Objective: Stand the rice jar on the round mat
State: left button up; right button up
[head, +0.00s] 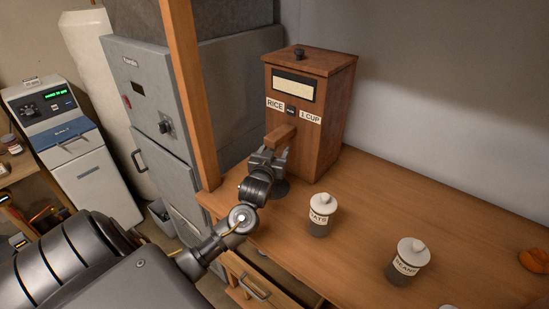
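No jar labelled rice shows in the head view. Two lidded jars stand upright on the wooden counter: one labelled oats (319,224) and one that seems to read beans (405,268). A wooden dispenser (325,145) labelled "RICE" and "1 CUP" stands at the back, with a wooden spout or handle (282,134) on its front. My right gripper is out of view.
The counter (385,200) is clear between the dispenser and the jars. A wooden post (192,90) rises at its left corner. An orange object (534,260) lies at the right edge. A drawer (255,283) below seems partly open. A grey cabinet (150,95) stands left.

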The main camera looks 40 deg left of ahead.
pick_arm(q)
jog(key=shift+s+f+p, duration=0.1)
jog(key=shift+f+p, duration=0.25)
jog(key=shift+f, duration=0.05)
notch_tip(320, 180, down, 2)
jog(key=shift+f+p, duration=0.1)
jog(key=shift+p, duration=0.3)
jog(key=shift+f, duration=0.2)
jog(key=shift+f, duration=0.2)
jog(key=o, duration=1.5)
